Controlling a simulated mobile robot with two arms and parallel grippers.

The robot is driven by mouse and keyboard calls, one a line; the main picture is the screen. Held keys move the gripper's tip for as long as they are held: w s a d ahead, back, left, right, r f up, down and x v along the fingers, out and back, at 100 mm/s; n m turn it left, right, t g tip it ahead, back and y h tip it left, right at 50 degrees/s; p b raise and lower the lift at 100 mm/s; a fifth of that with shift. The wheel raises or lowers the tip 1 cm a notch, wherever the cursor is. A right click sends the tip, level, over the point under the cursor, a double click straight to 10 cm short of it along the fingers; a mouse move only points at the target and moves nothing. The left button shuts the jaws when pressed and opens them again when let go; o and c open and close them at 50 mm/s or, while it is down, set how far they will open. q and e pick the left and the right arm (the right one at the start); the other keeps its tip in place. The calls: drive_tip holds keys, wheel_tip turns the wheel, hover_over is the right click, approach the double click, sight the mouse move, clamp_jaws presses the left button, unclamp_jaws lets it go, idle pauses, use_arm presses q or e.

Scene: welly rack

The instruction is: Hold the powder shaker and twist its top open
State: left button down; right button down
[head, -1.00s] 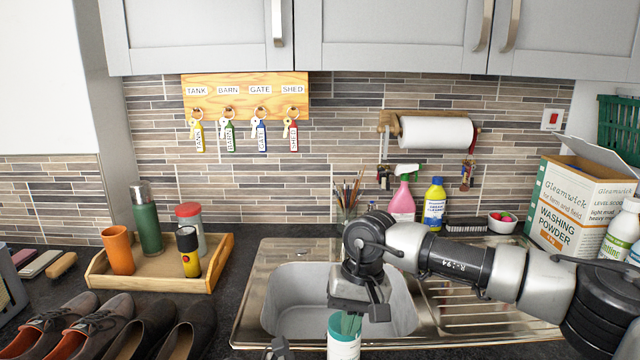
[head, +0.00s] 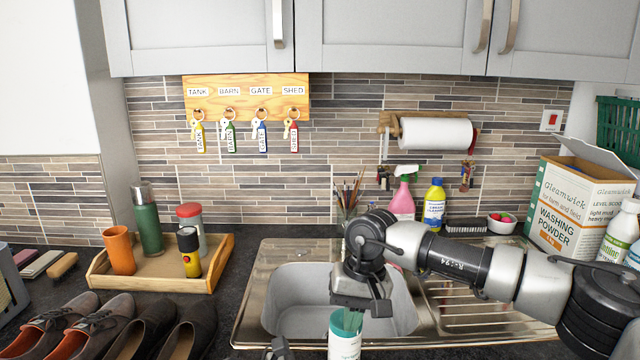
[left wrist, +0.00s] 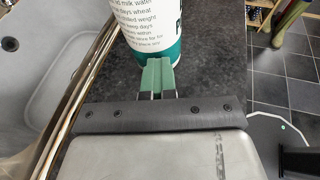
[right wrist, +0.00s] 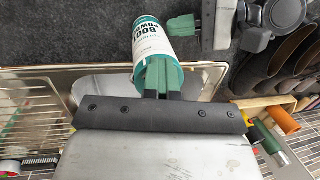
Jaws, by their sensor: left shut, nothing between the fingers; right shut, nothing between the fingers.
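The powder shaker (head: 345,343) is a white container with teal ends and a printed label, at the bottom edge of the head view; its lower part is cut off there. My right gripper (head: 351,318) points down at its teal top; its green fingers are shut with nothing between them. The right wrist view shows these fingers (right wrist: 158,72) against or over the teal end of the shaker (right wrist: 152,40). My left gripper (left wrist: 158,68) is shut and empty, its tips at the shaker's teal lower end (left wrist: 150,45); I cannot tell whether they touch.
A steel sink (head: 290,312) lies behind the shaker, with its drainer to the right. A wooden tray (head: 205,285) with a flask and cups stands at the left. Dark shoes (head: 105,330) are at the front left. A washing powder box (head: 575,215) is at the right.

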drive_tip(key=shift+s+d+f, duration=0.15)
drive_tip(key=shift+d+f, duration=0.3)
drive_tip(key=shift+d, duration=0.1)
idle(0.4)
drive_tip(key=shift+d+f, duration=0.15)
drive_tip(key=shift+d, duration=0.9)
drive_tip(key=shift+s+d, duration=0.1)
wheel_tip(320, 180, up, 6)
drive_tip(key=d, duration=0.1)
drive_tip(key=shift+w, duration=0.45)
idle(0.3)
